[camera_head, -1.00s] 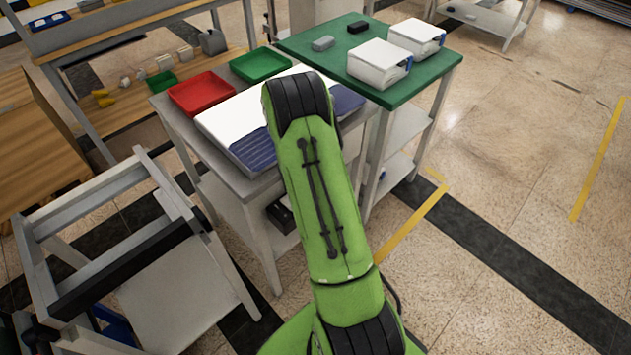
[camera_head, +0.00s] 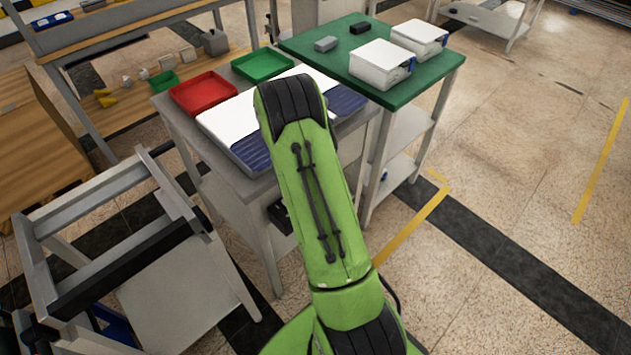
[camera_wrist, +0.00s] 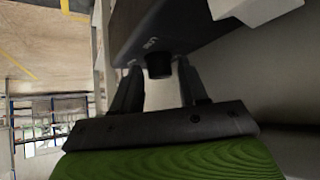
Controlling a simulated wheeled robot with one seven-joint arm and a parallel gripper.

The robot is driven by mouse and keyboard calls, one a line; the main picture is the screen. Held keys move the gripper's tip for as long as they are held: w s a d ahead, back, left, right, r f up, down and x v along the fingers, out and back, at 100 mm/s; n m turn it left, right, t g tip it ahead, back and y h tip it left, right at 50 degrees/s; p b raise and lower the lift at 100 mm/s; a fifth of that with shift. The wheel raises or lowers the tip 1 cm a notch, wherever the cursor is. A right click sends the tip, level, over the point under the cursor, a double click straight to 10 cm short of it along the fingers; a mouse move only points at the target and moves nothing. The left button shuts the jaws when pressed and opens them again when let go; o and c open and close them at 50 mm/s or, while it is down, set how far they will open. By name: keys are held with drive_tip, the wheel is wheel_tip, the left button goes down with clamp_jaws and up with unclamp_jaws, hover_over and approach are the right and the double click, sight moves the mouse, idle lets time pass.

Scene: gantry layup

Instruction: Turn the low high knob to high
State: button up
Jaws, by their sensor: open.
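The low high knob (camera_wrist: 158,66) is a short black cylinder on a dark box (camera_wrist: 175,28) in the wrist view. Small pale lettering shows on the box beside the knob, too blurred to read. My gripper (camera_wrist: 158,76) is open, with one dark finger on each side of the knob. The knob sits between the fingertips; a gap shows on both sides, and I cannot tell whether either finger touches it. Which way the knob is turned cannot be made out. In the head view my green arm hides the gripper and the knob.
A grey table (camera_head: 180,122) carries a red tray (camera_head: 203,92), a green tray (camera_head: 262,66) and a white sheet. A green-topped table (camera_head: 440,72) with two white boxes adjoins it. A grey metal frame (camera_head: 105,210) stands at left. The floor at right is clear.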

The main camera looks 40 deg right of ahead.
drive_tip(key=p+v, duration=1.5)
drive_tip(key=p, duration=0.2)
drive_tip(key=shift+a+r+p, duration=0.2)
drive_tip(key=shift+r+p, duration=0.1)
